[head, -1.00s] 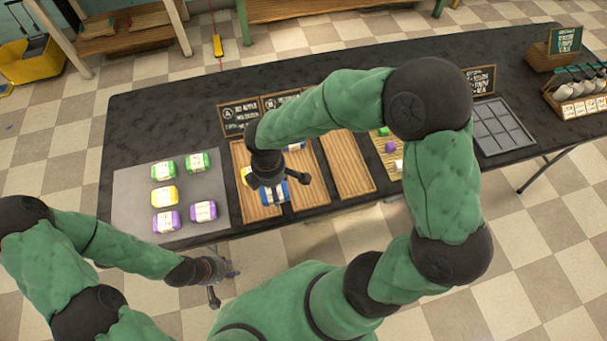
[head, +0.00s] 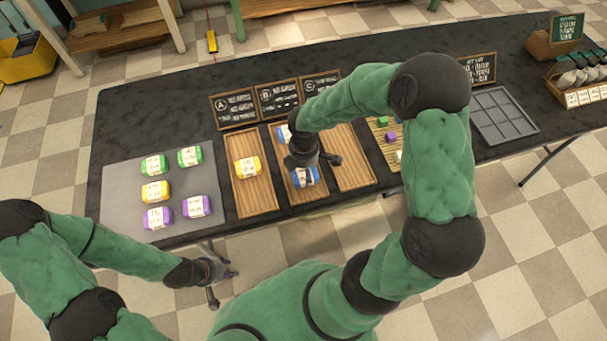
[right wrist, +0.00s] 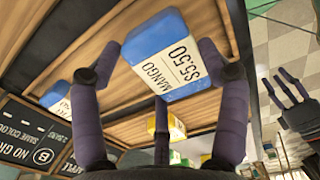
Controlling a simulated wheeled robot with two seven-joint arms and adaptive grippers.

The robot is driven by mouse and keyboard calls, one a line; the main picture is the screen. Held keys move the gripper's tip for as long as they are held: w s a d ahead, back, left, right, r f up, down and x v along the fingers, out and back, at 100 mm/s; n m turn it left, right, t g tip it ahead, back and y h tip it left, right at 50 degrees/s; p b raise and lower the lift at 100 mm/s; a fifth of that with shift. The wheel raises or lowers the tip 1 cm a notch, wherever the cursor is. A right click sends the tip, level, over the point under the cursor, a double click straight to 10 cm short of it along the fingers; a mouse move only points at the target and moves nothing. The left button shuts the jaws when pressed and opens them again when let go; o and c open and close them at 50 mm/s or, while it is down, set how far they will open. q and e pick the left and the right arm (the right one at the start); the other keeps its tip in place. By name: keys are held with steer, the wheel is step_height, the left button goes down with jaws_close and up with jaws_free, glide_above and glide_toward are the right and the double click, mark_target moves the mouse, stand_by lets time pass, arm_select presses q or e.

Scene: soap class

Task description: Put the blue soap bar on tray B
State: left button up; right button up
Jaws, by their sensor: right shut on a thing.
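The blue soap bar (head: 306,177), with a white label, is between the fingers of my right gripper (head: 313,163), over the front part of tray B (head: 299,204). In the right wrist view the bar (right wrist: 168,58) reads "MANGO $5.50" and sits between the two fingertips (right wrist: 158,62). I cannot tell whether it touches the tray's wood. A second blue bar (head: 284,133) lies at the back of tray B, partly hidden by my arm. My left gripper (head: 224,288) is open and empty in front of the table's near edge.
Tray A (head: 252,200) on the left holds a yellow bar (head: 247,167). Tray C (head: 352,172) on the right looks empty. Signs (head: 279,98) stand behind the trays. A grey mat (head: 122,195) holds several green, yellow and purple bars.

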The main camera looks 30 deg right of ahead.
mark_target(303, 171)
steer(key=shift+f, duration=1.2)
steer(key=shift+f+b, duration=0.1)
steer(key=shift+b, duration=0.25)
steer(key=o, duration=1.2)
steer(key=shift+a, duration=0.1)
step_height(303, 171, up, 12)
steer(key=p, duration=0.4)
steer(key=shift+p, duration=0.3)
